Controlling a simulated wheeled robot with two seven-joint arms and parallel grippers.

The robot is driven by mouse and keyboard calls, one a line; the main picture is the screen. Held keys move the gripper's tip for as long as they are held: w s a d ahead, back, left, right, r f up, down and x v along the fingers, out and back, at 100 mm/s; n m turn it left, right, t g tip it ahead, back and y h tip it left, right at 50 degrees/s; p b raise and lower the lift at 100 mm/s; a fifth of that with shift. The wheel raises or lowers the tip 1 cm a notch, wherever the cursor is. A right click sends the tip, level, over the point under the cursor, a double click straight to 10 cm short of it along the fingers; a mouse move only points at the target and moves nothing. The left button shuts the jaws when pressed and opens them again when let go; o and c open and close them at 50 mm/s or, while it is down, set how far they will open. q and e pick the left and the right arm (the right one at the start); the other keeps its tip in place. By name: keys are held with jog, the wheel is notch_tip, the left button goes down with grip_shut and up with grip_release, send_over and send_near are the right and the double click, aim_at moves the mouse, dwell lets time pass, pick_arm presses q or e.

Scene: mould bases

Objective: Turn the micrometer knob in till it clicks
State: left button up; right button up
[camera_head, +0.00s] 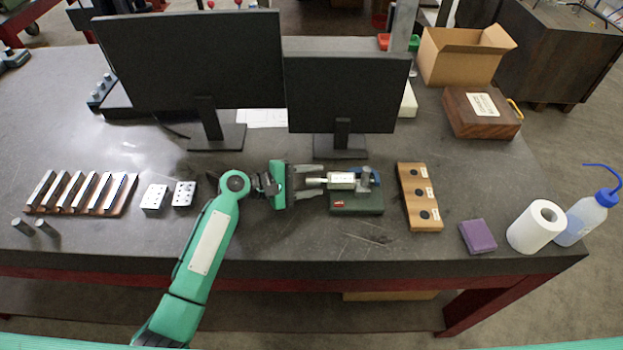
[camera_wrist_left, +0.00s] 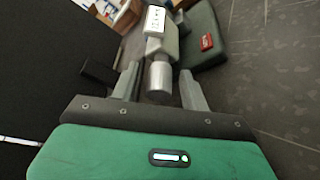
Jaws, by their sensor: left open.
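The micrometer (camera_head: 343,180) lies level on a dark green stand (camera_head: 357,204), its knob end pointing left. Its silver knob (camera_wrist_left: 159,76) shows in the left wrist view, between the two fingers. My left gripper (camera_head: 305,181) comes in from the left, level with the knob, with its fingers open on either side of it. In the left wrist view my left gripper (camera_wrist_left: 160,88) shows a gap between each finger and the knob. A red label (camera_wrist_left: 206,41) is on the stand. My right gripper is not in view.
Two monitors (camera_head: 345,92) stand behind the micrometer. A wooden block with dark round holes (camera_head: 419,197) lies to its right. A purple block (camera_head: 478,236), a paper roll (camera_head: 536,226) and a wash bottle (camera_head: 585,216) stand farther right. Metal blocks (camera_head: 155,197) lie left of my arm.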

pick_arm(q)
jog(key=c, duration=1)
jog(key=shift+f+b, duration=0.25)
jog(key=shift+b, duration=0.35)
jog(key=shift+m+b, duration=0.5)
jog(key=shift+b, duration=0.1)
jog(key=shift+r, duration=0.2)
jog(key=o, duration=1)
jog(key=v, duration=0.2)
jog(key=b+v, duration=0.1)
jog(key=v, duration=0.1)
jog(key=b+v, duration=0.1)
jog(key=v, duration=0.1)
jog(key=shift+s+a+f, duration=0.1)
jog(key=shift+a+f, duration=0.1)
jog(key=shift+a, duration=0.1)
jog(key=shift+s+a+r, duration=0.2)
jog(key=shift+a+r, duration=0.05)
jog(key=shift+a, duration=0.2)
